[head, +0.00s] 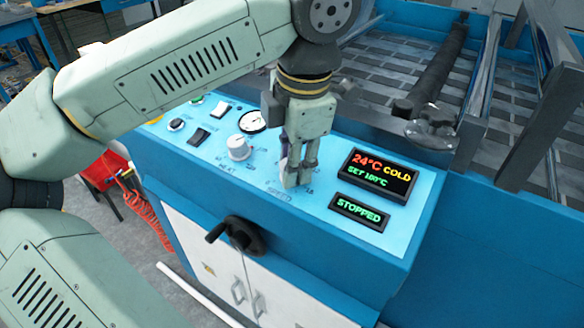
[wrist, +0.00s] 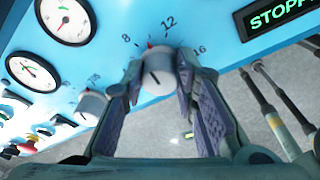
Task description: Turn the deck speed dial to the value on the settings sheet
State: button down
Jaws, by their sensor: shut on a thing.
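The speed dial is a pale round knob (wrist: 158,72) on the blue control panel, with a dark line on its face. A red mark shows at its upper edge, between the printed 8 and 12 in the wrist view and nearer neither clearly. A 16 is printed further right. My gripper (wrist: 165,95) has a finger on each side of the knob and is shut on it. In the head view my gripper (head: 297,180) points down at the panel above the SPEED label and mostly hides the knob. I see no settings sheet in either view.
A white heat knob (head: 238,148) and a round gauge (head: 252,121) stand left of my gripper. A display (head: 377,176) reads 24°C COLD, SET 100°C; a smaller display (head: 359,210) reads STOPPED. A black hand crank (head: 240,235) juts from the panel's front.

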jog(key=shift+m, duration=0.4)
jog(key=c, duration=1.3)
grip_release()
jog(key=r, duration=0.4)
jog(key=s+r, duration=0.1)
jog(key=r, duration=0.3)
jog(key=d+r, duration=0.1)
jog(key=r, duration=0.3)
jog(key=shift+s, duration=0.35)
